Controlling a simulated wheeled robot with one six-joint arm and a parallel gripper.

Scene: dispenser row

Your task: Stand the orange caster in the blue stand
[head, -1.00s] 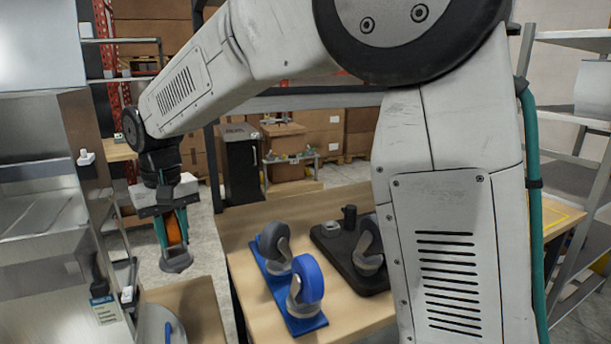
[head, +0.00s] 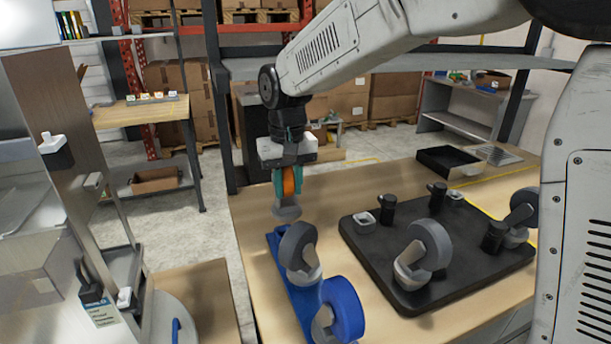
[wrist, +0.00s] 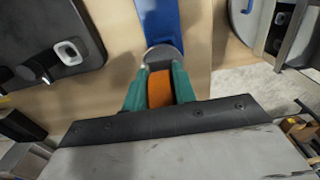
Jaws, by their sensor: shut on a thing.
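My gripper (head: 287,183) is shut on the orange caster (head: 288,181), with its teal fingers on both sides of the wheel. The caster hangs wheel up, its grey round base (head: 286,212) below. It is above the far end of the blue stand (head: 276,242); I cannot tell whether it touches. The stand lies on the wooden table and holds a grey caster (head: 299,252) and a blue caster (head: 342,308). In the wrist view, the orange wheel (wrist: 159,88) sits between the fingers and the blue stand (wrist: 160,20) runs beyond it.
A black tray (head: 440,285) to the right on the table (head: 385,180) holds grey casters (head: 425,250) and black posts. A black bin (head: 447,160) stands farther back. Steel dispensers (head: 60,210) stand at the left.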

